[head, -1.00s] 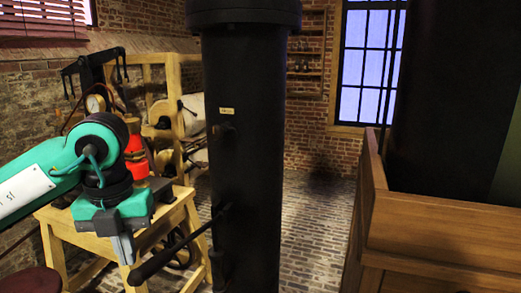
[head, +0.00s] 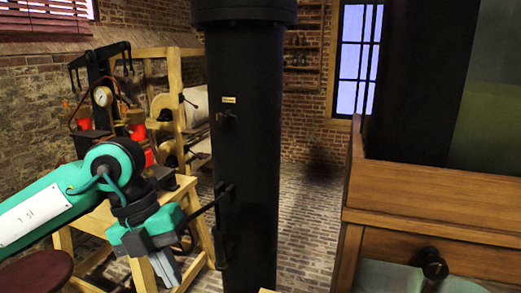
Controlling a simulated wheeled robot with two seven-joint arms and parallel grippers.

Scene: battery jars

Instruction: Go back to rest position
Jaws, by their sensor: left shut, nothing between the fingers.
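My left gripper (head: 165,268) hangs at the end of my green-and-black left arm in the lower left of the head view. Its grey fingers point downward and are shut, with nothing between them. It is in front of a wooden workbench (head: 95,218) and to the left of a tall black column (head: 245,150). My right gripper is not in view.
A round dark red top (head: 35,272) is at the lower left edge. A wooden cabinet (head: 430,205) with a black knob (head: 432,268) fills the right. Gauge equipment (head: 102,97) and red containers stand behind my left arm. Brick floor (head: 305,215) is clear between column and cabinet.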

